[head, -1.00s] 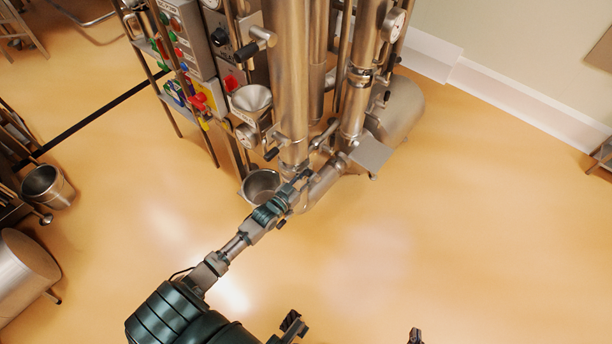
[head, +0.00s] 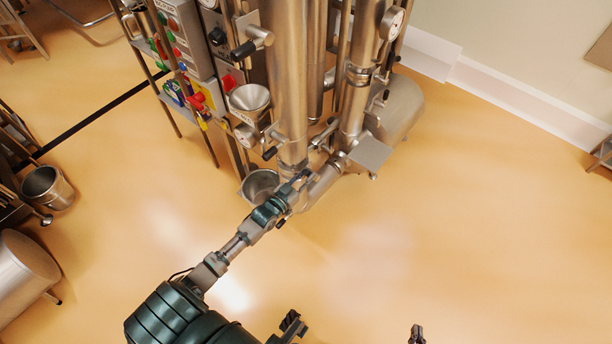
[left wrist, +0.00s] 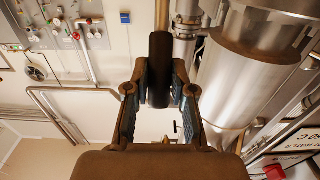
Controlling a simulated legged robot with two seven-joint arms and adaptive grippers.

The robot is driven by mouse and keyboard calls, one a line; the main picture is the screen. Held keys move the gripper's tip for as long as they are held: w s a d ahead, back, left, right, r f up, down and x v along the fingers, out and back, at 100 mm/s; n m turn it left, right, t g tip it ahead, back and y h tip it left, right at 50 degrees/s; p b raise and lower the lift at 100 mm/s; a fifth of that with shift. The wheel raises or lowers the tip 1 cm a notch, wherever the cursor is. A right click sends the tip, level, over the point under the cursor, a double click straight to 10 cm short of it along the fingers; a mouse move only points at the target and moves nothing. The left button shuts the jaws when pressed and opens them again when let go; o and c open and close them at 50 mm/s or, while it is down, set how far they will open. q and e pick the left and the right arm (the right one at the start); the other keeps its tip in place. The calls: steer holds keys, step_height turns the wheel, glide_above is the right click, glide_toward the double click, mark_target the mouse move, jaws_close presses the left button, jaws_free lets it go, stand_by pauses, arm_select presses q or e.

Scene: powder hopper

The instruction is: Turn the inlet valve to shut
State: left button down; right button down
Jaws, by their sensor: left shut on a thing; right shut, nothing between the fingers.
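My left gripper (head: 298,183) reaches the pipework at the foot of the tall steel column (head: 291,130). In the left wrist view, the left gripper (left wrist: 160,82) is shut on a black handle (left wrist: 160,50), with one finger on each side of it. The handle looks like the inlet valve's lever. In the head view the gripper largely covers it, and the valve's position cannot be read there. My right gripper (head: 416,335) is at the bottom edge, shut and empty, far from the machine; only its tip shows.
A steel pot (head: 260,184) sits just left of the left gripper, with a steel funnel (head: 250,98) above it. A control panel (head: 180,35) stands at the upper left. A horizontal steel tank (head: 400,105) lies behind. The floor at right is clear.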

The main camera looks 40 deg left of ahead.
arm_select(q)
steer(key=shift+a+r, duration=0.1)
steer(key=shift+r, duration=0.1)
stand_by(0.4)
steer(key=c, duration=1)
jaws_free()
steer(key=shift+f, duration=0.1)
steer(key=shift+s+f, duration=0.1)
steer(key=shift+s, duration=0.1)
steer(key=s, duration=0.7)
steer(key=s+a, duration=0.1)
steer(key=s, duration=0.3)
steer(key=shift+s+f, duration=0.1)
steer(key=shift+s, duration=0.15)
